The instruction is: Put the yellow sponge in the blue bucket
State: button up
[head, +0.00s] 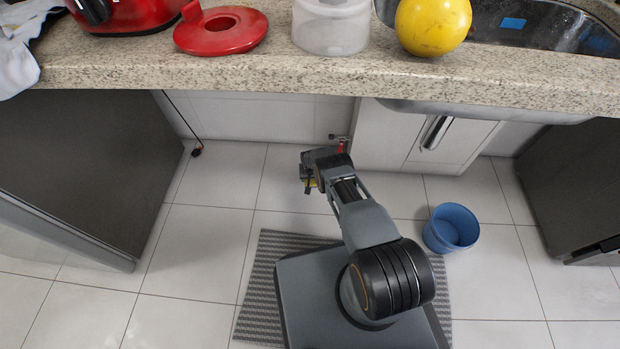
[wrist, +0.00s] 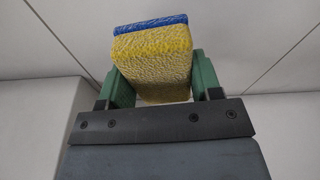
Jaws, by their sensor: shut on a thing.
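The yellow sponge (wrist: 155,62) with a blue layer on one face is held between the two green fingers of my gripper (wrist: 155,80) in the wrist view. The gripper is below counter level, in front of the cabinets. The blue bucket (head: 451,229) stands upright on the tiled floor to the right of my arm. I see nothing in it.
The granite counter (head: 280,73) overhangs the far side. It bears a red pot (head: 125,15), a red lid (head: 221,31), a clear container (head: 331,27) and a yellow ball (head: 433,25). Dark appliances stand left (head: 80,160) and right (head: 580,190). Floor around the bucket is clear.

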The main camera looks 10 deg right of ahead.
aim_at(443, 234)
jog(key=z, duration=0.15)
jog(key=k, duration=1.4)
jog(key=u, duration=0.15)
